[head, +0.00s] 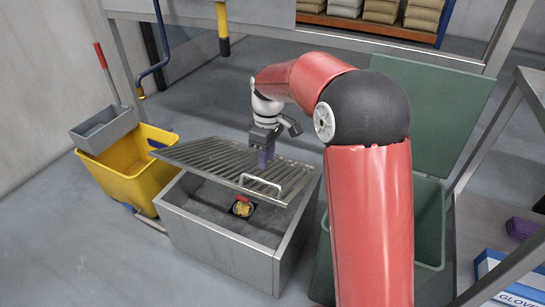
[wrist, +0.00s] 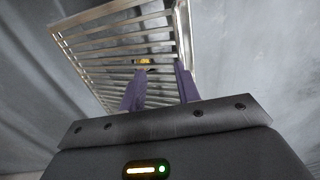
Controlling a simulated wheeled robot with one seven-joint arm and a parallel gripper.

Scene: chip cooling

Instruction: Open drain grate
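The drain grate (head: 205,157) is a slatted metal panel with a pale loop handle (head: 275,192) at its near edge. It is tilted, its near edge raised above the grey steel drain box (head: 215,235), so the dark inside shows. It also fills the upper wrist view (wrist: 105,40). My gripper (head: 265,163) is over the right part of the grate, behind the handle in the head view.
A small red and yellow object (head: 242,207) lies inside the box. A yellow mop bucket (head: 130,165) stands at left. A green bin (head: 430,225) with its lid up stands at right, beside a metal table (head: 510,130).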

